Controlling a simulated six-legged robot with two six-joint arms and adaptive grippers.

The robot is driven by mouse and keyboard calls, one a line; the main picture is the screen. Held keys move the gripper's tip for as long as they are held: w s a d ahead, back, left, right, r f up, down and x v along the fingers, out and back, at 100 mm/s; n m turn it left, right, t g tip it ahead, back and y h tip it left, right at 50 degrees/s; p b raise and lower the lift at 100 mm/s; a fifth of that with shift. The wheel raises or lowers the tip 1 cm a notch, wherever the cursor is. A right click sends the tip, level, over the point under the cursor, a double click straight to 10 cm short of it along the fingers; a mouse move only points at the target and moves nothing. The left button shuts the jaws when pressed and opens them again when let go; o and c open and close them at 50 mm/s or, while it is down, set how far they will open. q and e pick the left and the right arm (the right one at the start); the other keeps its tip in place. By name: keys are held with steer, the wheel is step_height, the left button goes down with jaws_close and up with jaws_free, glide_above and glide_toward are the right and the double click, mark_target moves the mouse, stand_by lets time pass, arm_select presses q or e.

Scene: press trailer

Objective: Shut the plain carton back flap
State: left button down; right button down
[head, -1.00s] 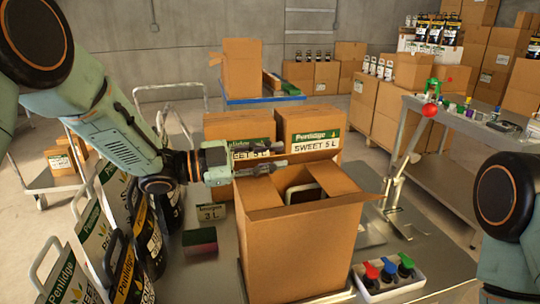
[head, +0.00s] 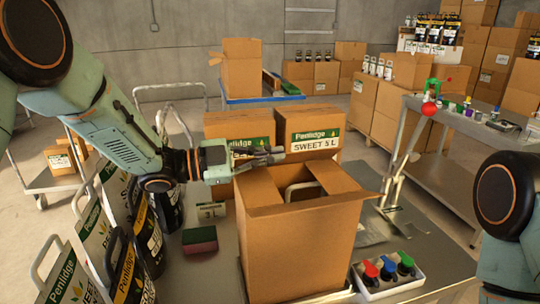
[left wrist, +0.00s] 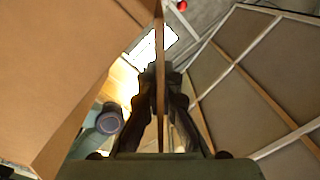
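The plain open carton (head: 303,250) stands upright on the bench in the head view. The back flap is hard to make out behind the opening. My left gripper (head: 280,155) is above the carton's back left side, pointing right, with its fingers nearly together and nothing clearly held. In the left wrist view the fingers (left wrist: 165,85) overlap a thin cardboard edge (left wrist: 159,35); contact cannot be told. My right gripper is out of view.
Two labelled Penlidge cartons (head: 308,133) stand close behind the gripper. Black bottles (head: 148,235) crowd the left side. A tray of coloured caps (head: 390,275) and a red-knobbed lever (head: 429,109) are on the right.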

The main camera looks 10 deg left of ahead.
arm_select(q)
steer(key=f+m+b, duration=0.1)
steer(key=s+m+b, duration=0.1)
steer(key=b, duration=0.1)
steer(key=shift+d+f+m, duration=0.2)
steer(key=shift+f+m, duration=0.1)
steer(key=shift+f, duration=0.05)
steer(key=shift+s+d+f+m+b, duration=0.1)
steer(key=shift+s+f+m+b, duration=0.1)
steer(key=shift+m+b, duration=0.75)
steer(key=shift+n, duration=0.25)
steer(key=c, duration=1.6)
jaws_free()
steer(key=shift+w, duration=0.2)
steer(key=shift+s+r, duration=0.1)
steer(key=shift+s, duration=0.05)
steer(key=v, duration=1.2)
